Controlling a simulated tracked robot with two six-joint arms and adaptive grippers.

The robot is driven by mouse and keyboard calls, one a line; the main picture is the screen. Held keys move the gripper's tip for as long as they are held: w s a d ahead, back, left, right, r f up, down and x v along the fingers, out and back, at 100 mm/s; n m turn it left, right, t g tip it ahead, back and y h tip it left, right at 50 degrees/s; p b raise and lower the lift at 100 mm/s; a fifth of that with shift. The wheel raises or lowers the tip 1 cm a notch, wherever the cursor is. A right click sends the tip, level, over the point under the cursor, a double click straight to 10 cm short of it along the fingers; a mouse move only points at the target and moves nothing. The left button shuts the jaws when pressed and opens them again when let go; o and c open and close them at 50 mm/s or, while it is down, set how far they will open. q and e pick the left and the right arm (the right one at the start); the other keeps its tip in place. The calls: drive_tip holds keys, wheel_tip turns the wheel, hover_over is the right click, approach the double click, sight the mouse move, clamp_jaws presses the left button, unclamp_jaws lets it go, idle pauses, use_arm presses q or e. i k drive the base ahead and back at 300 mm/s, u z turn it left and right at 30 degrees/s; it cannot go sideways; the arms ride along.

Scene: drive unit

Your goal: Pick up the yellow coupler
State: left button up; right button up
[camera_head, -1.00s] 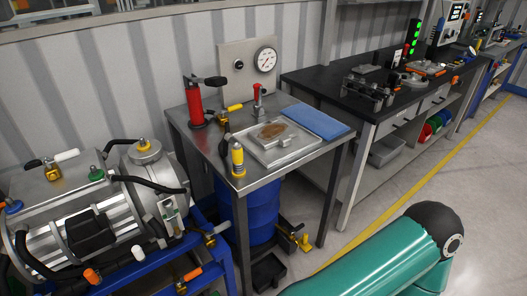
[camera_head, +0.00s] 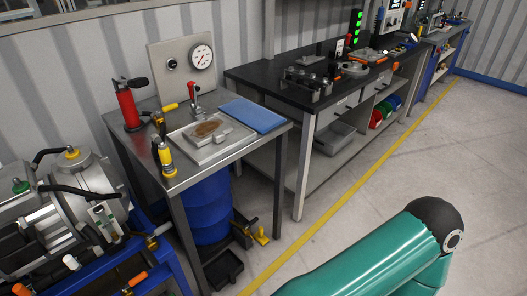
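Another small yellow part (camera_head: 170,107) lies farther back on the table, beside a red cylinder. A yellow piece (camera_head: 261,237) also shows low down, beside the blue drum. Neither of my grippers is in view. Only a teal link of my own arm shows at the lower right.
On the table are a red cylinder (camera_head: 127,107), a metal tray (camera_head: 190,151) and a blue cloth (camera_head: 252,115). A blue drum (camera_head: 205,210) stands underneath. Machinery (camera_head: 50,220) fills the lower left. A black-topped bench (camera_head: 265,77) stands behind. The floor right of the yellow line is clear.

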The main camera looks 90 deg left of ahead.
sight(164, 152)
drive_tip(key=z, duration=0.1)
drive_tip(key=i, duration=1.1)
drive_tip(key=u, duration=1.75)
drive_tip(key=i, duration=0.3)
drive_tip(key=u, duration=2.1)
drive_tip(key=k, duration=0.35)
drive_tip(key=u, duration=0.5)
drive_tip(key=i, duration=1.35)
drive_tip(key=z, duration=0.45)
